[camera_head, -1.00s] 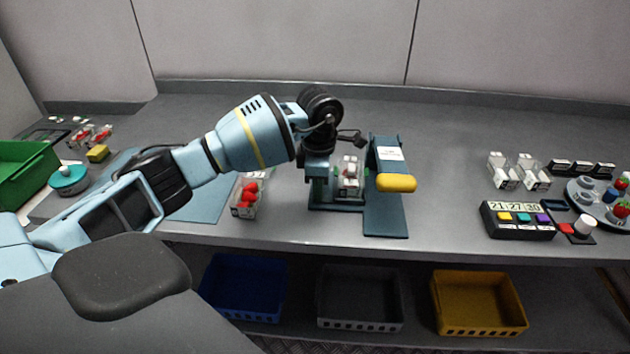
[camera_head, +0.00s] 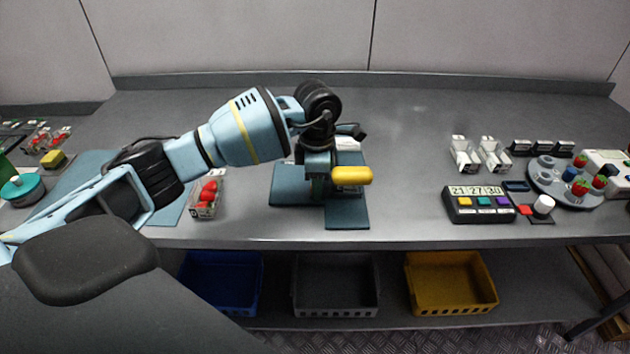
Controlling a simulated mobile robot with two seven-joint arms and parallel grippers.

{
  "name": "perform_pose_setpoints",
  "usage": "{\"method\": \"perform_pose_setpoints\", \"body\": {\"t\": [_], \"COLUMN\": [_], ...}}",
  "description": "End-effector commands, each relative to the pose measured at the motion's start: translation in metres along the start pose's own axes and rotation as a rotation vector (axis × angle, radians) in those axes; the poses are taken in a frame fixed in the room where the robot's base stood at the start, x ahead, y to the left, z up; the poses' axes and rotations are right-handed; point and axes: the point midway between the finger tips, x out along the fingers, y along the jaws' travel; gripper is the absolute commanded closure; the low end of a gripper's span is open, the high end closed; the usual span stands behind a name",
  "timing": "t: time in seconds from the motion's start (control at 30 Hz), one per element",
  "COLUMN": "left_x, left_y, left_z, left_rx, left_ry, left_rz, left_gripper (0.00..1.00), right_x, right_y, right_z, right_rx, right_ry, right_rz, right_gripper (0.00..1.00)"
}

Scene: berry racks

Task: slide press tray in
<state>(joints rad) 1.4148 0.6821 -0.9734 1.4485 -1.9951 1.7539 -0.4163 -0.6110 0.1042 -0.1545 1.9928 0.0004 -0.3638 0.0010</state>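The press (camera_head: 347,215) stands mid-table as a dark blue plate with a yellow handle (camera_head: 351,175) above it. A flat blue base (camera_head: 287,188) extends to its left. A sliver of a clear box (camera_head: 350,188) shows under the handle. The tray beneath it is not distinct. My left gripper (camera_head: 318,188) points down over the base, just left of the handle and close against the press. Its fingers are seen edge-on, so their gap and any contact are hidden. My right gripper is out of view.
A clear box of red berries (camera_head: 207,195) stands left of the base. Bare table lies between press and button box. Coloured bins (camera_head: 450,285) sit below.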

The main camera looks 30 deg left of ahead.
Motion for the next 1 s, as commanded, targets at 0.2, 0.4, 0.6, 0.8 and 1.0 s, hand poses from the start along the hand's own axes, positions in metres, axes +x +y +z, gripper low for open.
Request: {"method": "perform_pose_setpoints", "body": {"t": [0.2, 0.4, 0.6, 0.8, 1.0], "left_x": [0.0, -0.01, -0.042, -0.068, -0.078], "left_y": [0.001, 0.001, 0.001, 0.001, 0.0], "left_z": [-0.002, -0.002, -0.001, -0.001, -0.001], "left_rx": [-0.002, -0.002, -0.002, -0.001, -0.001], "left_ry": [0.003, 0.003, 0.001, 0.002, 0.003], "left_rz": [0.0, 0.002, 0.004, 0.001, 0.0], "left_gripper": [0.6, 0.6, 0.6, 0.6, 0.6], "right_x": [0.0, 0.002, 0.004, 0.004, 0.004], "right_y": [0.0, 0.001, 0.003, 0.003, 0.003], "right_z": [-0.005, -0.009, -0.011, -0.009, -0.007], "right_rx": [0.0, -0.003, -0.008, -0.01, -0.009], "right_ry": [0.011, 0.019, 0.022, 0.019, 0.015], "right_rz": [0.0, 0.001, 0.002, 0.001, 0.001], "right_gripper": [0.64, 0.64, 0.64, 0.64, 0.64]}}
